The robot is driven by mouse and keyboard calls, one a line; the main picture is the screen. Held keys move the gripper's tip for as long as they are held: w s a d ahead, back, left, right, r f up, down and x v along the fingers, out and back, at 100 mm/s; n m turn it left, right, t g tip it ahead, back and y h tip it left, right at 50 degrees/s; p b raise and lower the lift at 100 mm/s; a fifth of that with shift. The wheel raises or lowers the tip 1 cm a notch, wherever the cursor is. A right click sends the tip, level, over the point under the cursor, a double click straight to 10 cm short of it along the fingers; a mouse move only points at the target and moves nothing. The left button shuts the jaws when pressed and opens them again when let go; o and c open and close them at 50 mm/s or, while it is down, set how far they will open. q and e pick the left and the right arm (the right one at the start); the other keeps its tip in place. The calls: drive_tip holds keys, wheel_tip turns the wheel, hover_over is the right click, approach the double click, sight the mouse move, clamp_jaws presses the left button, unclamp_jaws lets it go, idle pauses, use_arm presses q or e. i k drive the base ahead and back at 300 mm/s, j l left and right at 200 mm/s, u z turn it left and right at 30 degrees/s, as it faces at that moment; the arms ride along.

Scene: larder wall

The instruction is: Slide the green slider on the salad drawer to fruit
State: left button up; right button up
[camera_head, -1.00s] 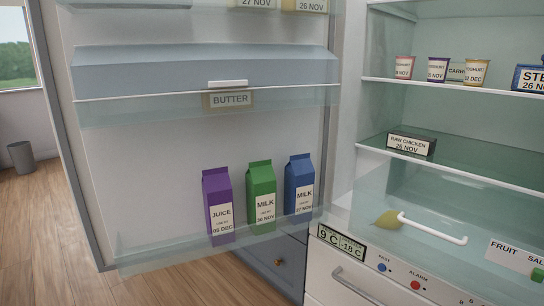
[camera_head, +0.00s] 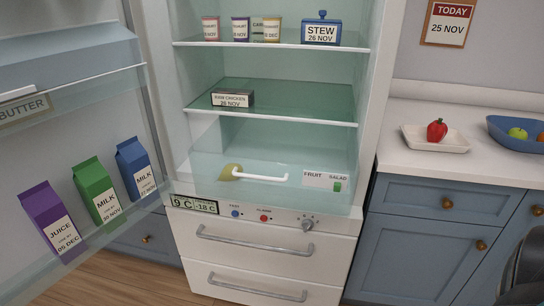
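The salad drawer (camera_head: 268,191) is the clear bin at the bottom of the open fridge, with a white bar handle (camera_head: 260,176) on its front. A white label (camera_head: 316,180) at the right of its front reads FRUIT on the left and SALAD on the right. The small green slider (camera_head: 337,186) sits at the right end of this label, under SALAD. A yellow-green pear-like fruit (camera_head: 230,172) shows behind the drawer front, left of the handle. Neither of my grippers is in view, and nothing touches the slider.
The open fridge door (camera_head: 75,130) with cartons stands at the left. Below the drawer are a control strip with a knob (camera_head: 307,223) and two freezer drawers. A counter (camera_head: 470,165) with a white tray and blue bowl is at the right.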

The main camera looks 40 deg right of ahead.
sight(338, 186)
drive_tip(key=i+l+z, duration=0.1)
drive_tip(key=z, duration=1.45)
